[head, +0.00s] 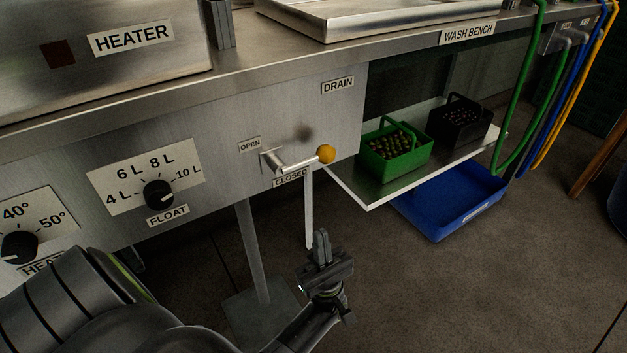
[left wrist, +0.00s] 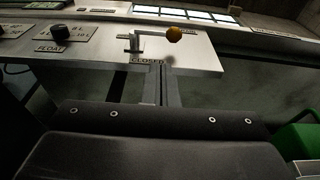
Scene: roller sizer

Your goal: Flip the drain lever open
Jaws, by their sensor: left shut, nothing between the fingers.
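The drain lever (head: 296,161) is a metal handle with a yellow ball knob (head: 326,154) on the steel front panel. Its arm points right and slightly up, above the CLOSED label (head: 290,177). The OPEN label (head: 250,145) is at the upper left of its pivot, and the DRAIN label (head: 338,86) is above. In the left wrist view, the yellow knob (left wrist: 174,34) shows ahead, beyond the gripper body. My left gripper (head: 321,239) is shut and empty, below the lever and apart from it. My right gripper is not in view.
The float knob (head: 158,194) and a heater knob (head: 19,246) are left of the lever. A shelf (head: 369,201) holds a green basket (head: 395,150) and a black basket (head: 461,122) at right. A blue tray (head: 450,200) sits below. The floor right of the gripper is clear.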

